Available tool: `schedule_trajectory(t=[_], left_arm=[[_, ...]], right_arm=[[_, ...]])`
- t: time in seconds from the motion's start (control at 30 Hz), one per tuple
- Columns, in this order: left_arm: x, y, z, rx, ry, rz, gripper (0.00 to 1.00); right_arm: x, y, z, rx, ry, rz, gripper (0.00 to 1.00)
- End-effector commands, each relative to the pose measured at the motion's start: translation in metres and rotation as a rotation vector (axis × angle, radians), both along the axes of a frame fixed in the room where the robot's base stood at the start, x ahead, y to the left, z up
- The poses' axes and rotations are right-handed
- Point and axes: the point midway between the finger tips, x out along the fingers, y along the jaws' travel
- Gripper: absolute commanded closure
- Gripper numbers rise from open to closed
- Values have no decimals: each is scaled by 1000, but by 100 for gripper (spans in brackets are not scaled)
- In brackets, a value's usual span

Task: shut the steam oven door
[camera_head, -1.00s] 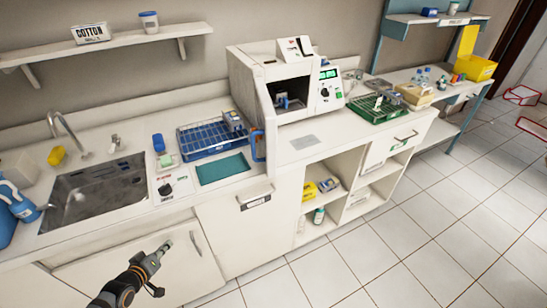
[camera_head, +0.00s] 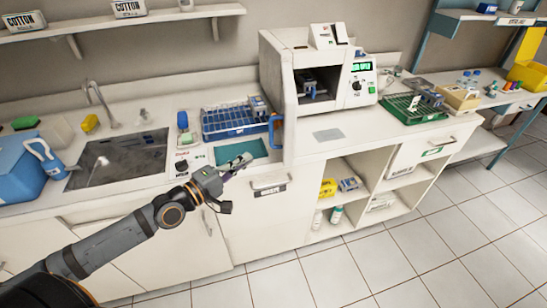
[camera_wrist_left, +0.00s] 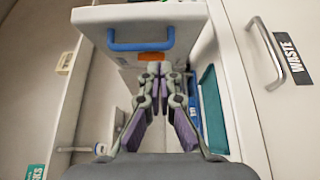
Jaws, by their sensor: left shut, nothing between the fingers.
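The steam oven (camera_head: 345,82) is a white box on the counter, with its dark chamber showing. Its door (camera_head: 272,80) stands open, swung out on the left side of the chamber, with a blue handle (camera_head: 275,130) at its lower end. In the left wrist view the door (camera_wrist_left: 190,22) and its blue handle (camera_wrist_left: 141,45) lie beyond the fingertips. My left gripper (camera_head: 243,160) is shut and empty, left of and below the handle and apart from it. It also shows in the wrist view (camera_wrist_left: 158,72). My right gripper is out of view.
A blue rack (camera_head: 228,122) and a teal mat (camera_head: 250,150) lie left of the door. The sink (camera_head: 120,160) is further left. A green rack (camera_head: 412,108) stands right of the oven.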

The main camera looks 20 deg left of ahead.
Motion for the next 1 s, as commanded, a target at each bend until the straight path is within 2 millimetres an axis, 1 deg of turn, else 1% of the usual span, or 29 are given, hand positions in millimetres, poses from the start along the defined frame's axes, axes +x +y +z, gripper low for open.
schedule_trajectory(t=[0.03, 0.23, 0.4, 0.47, 0.6, 0.7, 0.83, 1.0], left_arm=[[7, -3, -1, -9, -9, 2, 100], [31, -16, 0, -9, -8, 0, 100], [54, -29, 2, -9, -5, -1, 100], [55, -36, 3, -7, -3, -2, 100], [59, -51, 2, -5, -1, -2, 100], [62, -59, 2, -3, -1, -2, 100], [63, -64, 1, 0, -1, -2, 100], [64, -65, 1, 2, 0, -3, 100]], right_arm=[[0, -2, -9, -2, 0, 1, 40], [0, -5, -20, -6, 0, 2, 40], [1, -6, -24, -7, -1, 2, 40], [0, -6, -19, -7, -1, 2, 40], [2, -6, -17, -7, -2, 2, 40], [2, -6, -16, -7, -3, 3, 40], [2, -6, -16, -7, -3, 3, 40], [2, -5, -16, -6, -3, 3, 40]])
